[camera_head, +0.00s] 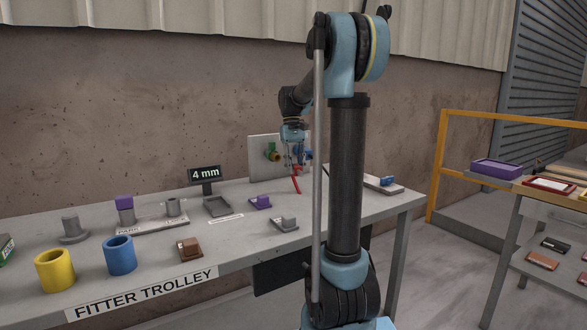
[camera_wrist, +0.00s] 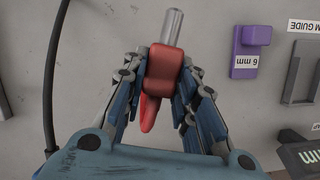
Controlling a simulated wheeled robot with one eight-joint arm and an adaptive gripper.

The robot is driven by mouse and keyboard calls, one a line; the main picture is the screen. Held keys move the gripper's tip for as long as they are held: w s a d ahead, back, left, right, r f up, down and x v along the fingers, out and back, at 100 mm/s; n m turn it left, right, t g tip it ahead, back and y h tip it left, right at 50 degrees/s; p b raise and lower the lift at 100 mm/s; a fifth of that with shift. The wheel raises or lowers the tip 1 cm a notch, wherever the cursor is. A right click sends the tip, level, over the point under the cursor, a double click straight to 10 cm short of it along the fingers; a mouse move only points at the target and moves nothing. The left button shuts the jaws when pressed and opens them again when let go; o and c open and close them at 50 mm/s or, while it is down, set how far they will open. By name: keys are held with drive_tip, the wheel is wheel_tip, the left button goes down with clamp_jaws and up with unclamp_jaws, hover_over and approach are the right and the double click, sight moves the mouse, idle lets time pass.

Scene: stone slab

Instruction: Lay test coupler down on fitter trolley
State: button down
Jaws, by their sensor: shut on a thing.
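The fitter trolley (camera_head: 235,245) is a grey-topped bench with its name on the front edge. My gripper (camera_head: 297,166) is over its far right part, in front of an upright pale panel. In the wrist view my gripper (camera_wrist: 160,78) is shut on a red piece with a grey metal pin, which I take for the test coupler (camera_wrist: 163,68). The pin points away from my wrist and a red tapered end points back. The coupler shows small and red in the head view (camera_head: 296,185), just above or at the trolley top; I cannot tell whether it touches.
The pale panel (camera_head: 258,170) bears green and blue fittings. Yellow (camera_head: 55,270) and blue (camera_head: 120,255) cups stand near the front.

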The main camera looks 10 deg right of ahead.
sight(295, 195)
drive_tip(key=shift+a+f, duration=0.2)
drive_tip(key=shift+f, duration=3.2)
drive_tip(key=shift+f, duration=0.4)
drive_tip(key=shift+s+f, duration=0.15)
drive_tip(key=shift+f, duration=0.15)
